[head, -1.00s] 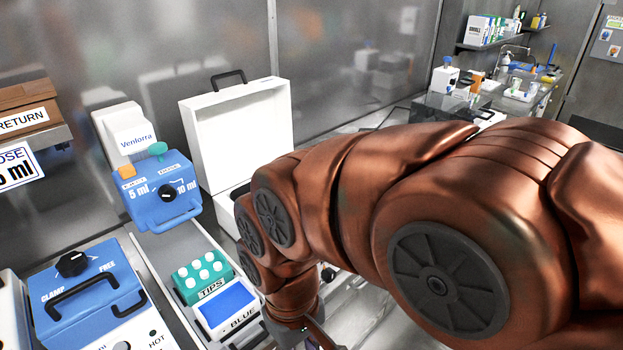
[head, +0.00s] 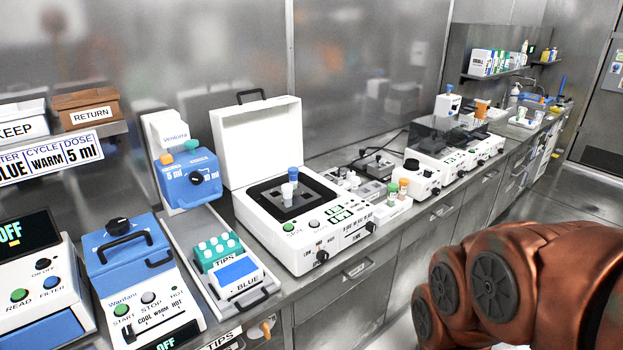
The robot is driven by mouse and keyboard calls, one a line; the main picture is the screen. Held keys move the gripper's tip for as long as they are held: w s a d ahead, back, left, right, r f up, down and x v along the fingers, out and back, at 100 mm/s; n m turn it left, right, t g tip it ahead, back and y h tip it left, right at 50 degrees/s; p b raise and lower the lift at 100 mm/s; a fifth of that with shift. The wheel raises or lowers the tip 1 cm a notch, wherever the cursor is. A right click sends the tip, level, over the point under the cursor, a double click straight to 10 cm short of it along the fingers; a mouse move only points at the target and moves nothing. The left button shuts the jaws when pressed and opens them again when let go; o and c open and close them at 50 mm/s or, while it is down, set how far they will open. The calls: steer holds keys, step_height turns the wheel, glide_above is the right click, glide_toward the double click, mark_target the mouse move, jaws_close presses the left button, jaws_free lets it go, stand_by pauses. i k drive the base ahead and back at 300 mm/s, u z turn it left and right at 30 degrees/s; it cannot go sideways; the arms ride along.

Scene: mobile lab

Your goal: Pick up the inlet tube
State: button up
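No tube carries a readable "inlet" label, so I cannot tell which is the inlet tube. A small tube with a blue cap (head: 293,174) stands on the dark top plate of the white machine with the raised lid (head: 262,140). A white-topped tube (head: 287,192) is just in front of it. Two more small containers, one with a green cap (head: 392,188) and one with an orange cap (head: 404,185), stand in a white holder to the right. My gripper is out of view; only my arm shows at the lower right, apart from these tubes.
A blue-and-white device (head: 135,255), a tips box (head: 218,250) and a blue dosing unit (head: 188,178) stand on the left of the counter. More instruments (head: 440,145) line the counter farther right. The floor in front of the right-hand counter is clear.

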mark_target(293, 179)
steer(key=z, duration=0.2)
steer(key=i, duration=1.5)
steer(key=z, duration=0.85)
steer(key=k, duration=1.1)
steer(key=u, duration=1.85)
steer(key=i, duration=0.25)
steer(key=z, duration=0.15)
